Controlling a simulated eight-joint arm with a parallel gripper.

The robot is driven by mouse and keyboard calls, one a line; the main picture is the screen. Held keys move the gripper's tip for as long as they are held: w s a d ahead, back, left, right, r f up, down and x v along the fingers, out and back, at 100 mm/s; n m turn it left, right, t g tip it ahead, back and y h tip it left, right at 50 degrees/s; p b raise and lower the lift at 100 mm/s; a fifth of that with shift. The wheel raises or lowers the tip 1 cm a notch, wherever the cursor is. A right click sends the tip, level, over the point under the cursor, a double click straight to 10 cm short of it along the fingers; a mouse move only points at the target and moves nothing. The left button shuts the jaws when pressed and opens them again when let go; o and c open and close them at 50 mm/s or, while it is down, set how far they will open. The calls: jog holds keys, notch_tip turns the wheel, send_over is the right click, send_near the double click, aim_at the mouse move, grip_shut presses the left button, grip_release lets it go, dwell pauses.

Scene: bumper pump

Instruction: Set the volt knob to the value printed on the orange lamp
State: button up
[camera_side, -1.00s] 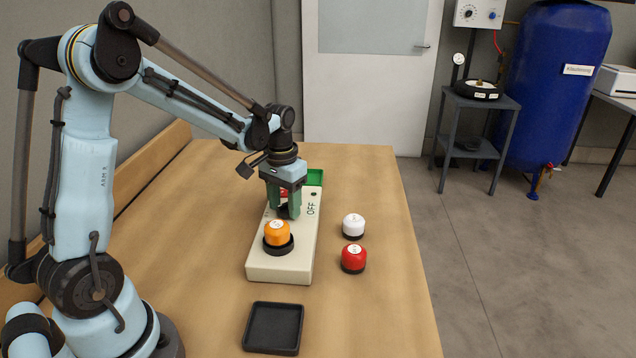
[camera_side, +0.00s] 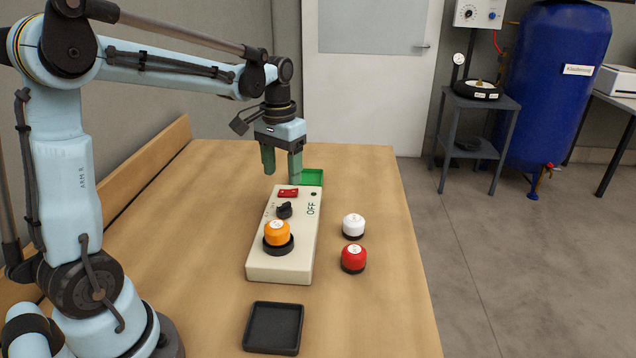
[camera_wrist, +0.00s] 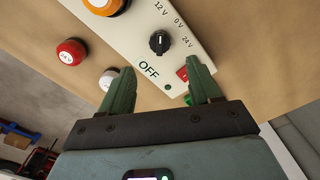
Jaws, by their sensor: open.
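The orange lamp (camera_side: 277,235) sits in a black socket on the near end of the cream box (camera_side: 283,265). Its printed value is too small to read in the side view and is cut off at the top edge of the wrist view (camera_wrist: 103,5). The black volt knob (camera_side: 284,211) stands behind the lamp. In the wrist view the knob (camera_wrist: 159,42) has 12 V, 0 V and 24 V printed around it; I cannot tell surely which its mark faces. My gripper (camera_side: 281,172) is open and empty, above the far end of the box, apart from the knob.
A red switch (camera_side: 288,193) and the word OFF are on the box. A white lamp (camera_side: 353,226) and a red lamp (camera_side: 353,259), marked 24 V in the wrist view, stand to the right. A black tray (camera_side: 273,328) lies in front, a green tray (camera_side: 313,178) behind.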

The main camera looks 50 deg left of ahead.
jog(key=shift+r, duration=1.65)
jog(key=s+d+f+m+t, duration=0.2)
jog(key=s+d+t, duration=0.5)
jog(key=d, duration=0.5)
jog(key=shift+s+d+f+m, duration=0.2)
jog(key=shift+s+f+m, duration=0.3)
jog(key=shift+s, duration=0.5)
